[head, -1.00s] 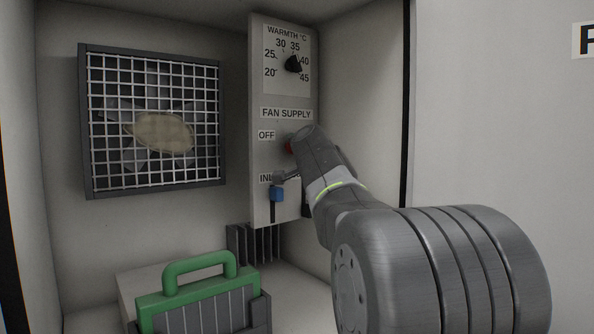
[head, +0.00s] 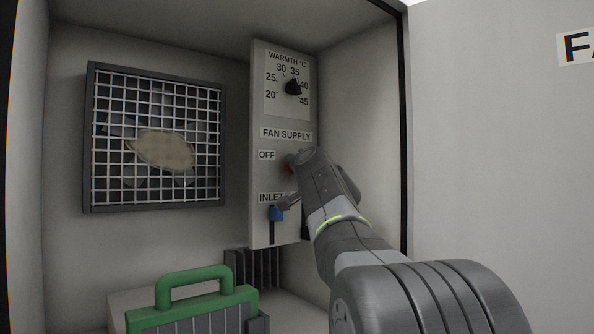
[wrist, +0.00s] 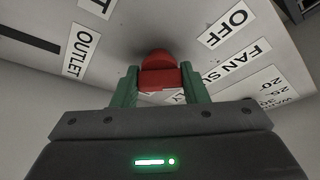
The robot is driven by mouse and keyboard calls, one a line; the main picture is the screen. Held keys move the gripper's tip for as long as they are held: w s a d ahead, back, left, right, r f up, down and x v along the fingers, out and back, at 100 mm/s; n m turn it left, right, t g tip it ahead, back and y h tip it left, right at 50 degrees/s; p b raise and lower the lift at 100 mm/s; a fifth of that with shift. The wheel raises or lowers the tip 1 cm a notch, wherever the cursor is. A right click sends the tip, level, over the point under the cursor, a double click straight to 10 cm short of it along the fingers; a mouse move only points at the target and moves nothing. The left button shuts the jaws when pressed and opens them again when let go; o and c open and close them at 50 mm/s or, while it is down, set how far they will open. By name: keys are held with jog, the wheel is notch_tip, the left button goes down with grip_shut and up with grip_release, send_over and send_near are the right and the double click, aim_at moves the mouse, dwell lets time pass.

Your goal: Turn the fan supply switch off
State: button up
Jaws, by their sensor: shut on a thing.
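The fan supply switch is a red knob (head: 288,169) on the grey control panel (head: 262,105), to the right of the OFF label (head: 266,155). In the head view it is mostly hidden behind my gripper (head: 292,161). In the wrist view the red knob (wrist: 158,62) sits between the two green fingers of my gripper (wrist: 158,80), which is shut on it. The knob's exact turned position is hard to tell. The OFF label (wrist: 227,29) lies to the right of the knob in the wrist view.
A warmth dial (head: 293,87) is above the switch, and a blue slider (head: 275,214) is below by the INLET label. A caged fan (head: 155,140) is on the back wall. A green-handled filter (head: 195,290) stands below. The cabinet's right wall is close to my arm.

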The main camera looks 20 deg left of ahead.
jog(key=o, duration=1)
jog(key=b+v, duration=0.2)
jog(key=v, duration=1.1)
jog(key=shift+s+d+f, duration=0.15)
jog(key=shift+s+d, duration=0.05)
jog(key=shift+s, duration=0.1)
jog(key=p+x, duration=0.2)
jog(key=x, duration=1.2)
jog(key=shift+d, duration=0.1)
